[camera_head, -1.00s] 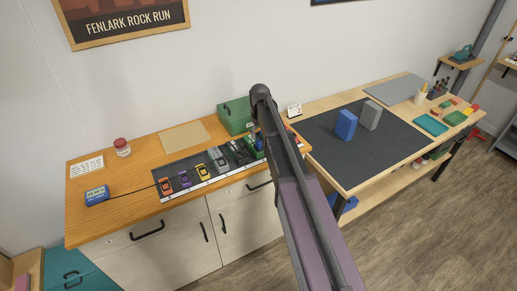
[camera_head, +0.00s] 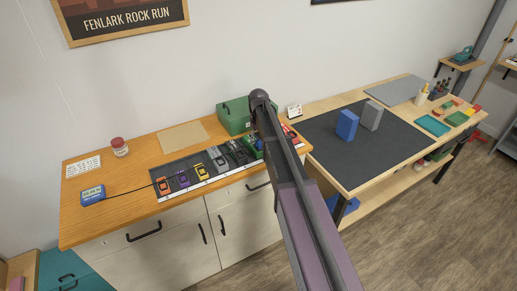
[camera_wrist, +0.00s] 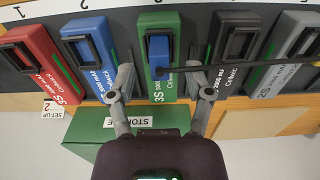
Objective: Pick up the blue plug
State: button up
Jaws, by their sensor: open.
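A black cable (camera_wrist: 215,69) runs from the plug to the right. My gripper (camera_wrist: 160,76) is open, with one finger on each side of the green pack and the plug between them. I cannot tell whether the fingers touch the pack. In the head view my arm hides the gripper; a small blue spot by the green pack (camera_head: 259,145) appears to be the plug.
A green storage box (camera_head: 234,114) stands behind. The cable leads to a blue display unit (camera_head: 92,194) on the wooden counter.

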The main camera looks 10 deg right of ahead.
jog(key=shift+f+b, duration=0.75)
jog(key=shift+f, duration=0.25)
grip_shut()
